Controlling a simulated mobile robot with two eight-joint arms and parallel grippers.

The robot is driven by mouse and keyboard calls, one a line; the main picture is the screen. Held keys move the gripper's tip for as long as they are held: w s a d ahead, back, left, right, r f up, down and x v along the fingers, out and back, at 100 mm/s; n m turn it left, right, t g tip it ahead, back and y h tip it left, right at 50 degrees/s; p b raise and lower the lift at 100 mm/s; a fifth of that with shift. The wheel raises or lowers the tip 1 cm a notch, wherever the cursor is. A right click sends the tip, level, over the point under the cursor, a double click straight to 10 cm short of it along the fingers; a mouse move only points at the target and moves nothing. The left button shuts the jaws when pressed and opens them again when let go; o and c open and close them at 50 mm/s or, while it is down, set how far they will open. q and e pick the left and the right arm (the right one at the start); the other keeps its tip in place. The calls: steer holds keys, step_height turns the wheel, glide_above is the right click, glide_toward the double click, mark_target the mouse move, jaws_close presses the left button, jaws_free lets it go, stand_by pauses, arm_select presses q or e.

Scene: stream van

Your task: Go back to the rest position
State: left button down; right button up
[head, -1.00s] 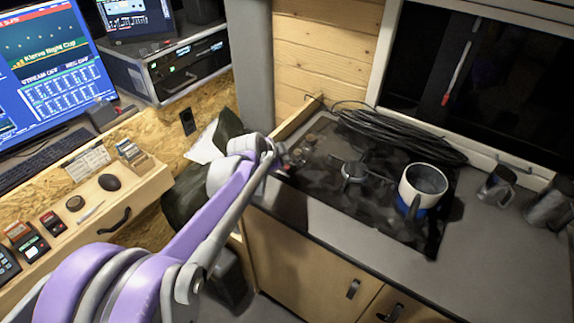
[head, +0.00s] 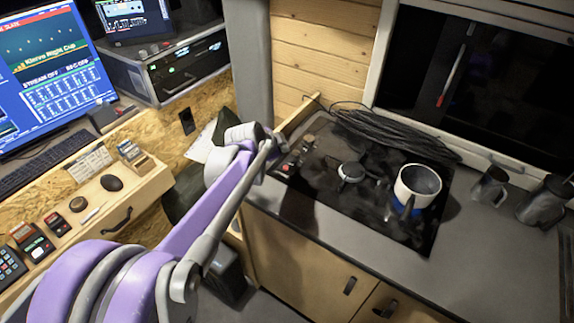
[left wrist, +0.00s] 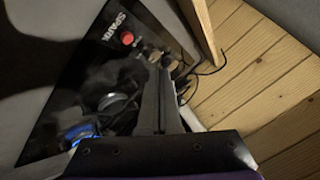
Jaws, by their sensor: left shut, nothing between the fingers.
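My left arm reaches in from the lower left of the head view. Its wrist end and left gripper (head: 270,148) are over the near left corner of the black hob (head: 325,205). The fingers are small and hard to make out there. In the left wrist view the two dark fingers of the left gripper (left wrist: 160,78) lie together, shut and empty, in front of the hob (left wrist: 65,105). I cannot tell its exact height above the hob. My right gripper is not in view.
A white and blue pot (head: 418,184) stands on the hob, with a coiled black cable (head: 395,135) behind it. Metal mugs (head: 490,186) stand on the counter at right. A monitor (head: 50,75) and a wooden desk (head: 140,195) are at left. The counter's front right is clear.

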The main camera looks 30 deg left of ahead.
arm_select(q)
steer(key=s+d+n, duration=0.1)
steer(key=s+d, duration=0.3)
steer(key=s+d+f+n+g, duration=0.1)
steer(key=s+d+n, duration=0.1)
steer(key=s, duration=0.3)
steer(key=s+d+f+n+g, duration=0.1)
steer(key=s+d, duration=0.4)
steer(key=shift+s+d+h, duration=0.2)
steer(key=shift+d+h, duration=0.15)
steer(key=shift+h, duration=0.05)
steer(key=s+d+f+n, duration=0.1)
steer(key=s+f+n, duration=0.1)
steer(key=s, duration=0.4)
steer(key=s+d+f+n+g, duration=0.1)
steer(key=s+d+f+n, duration=0.1)
steer(key=s, duration=0.4)
steer(key=shift+s+d+f+n+g+y, duration=0.15)
steer(key=shift+d+f+n+g+y, duration=0.2)
steer(key=shift+f, duration=0.3)
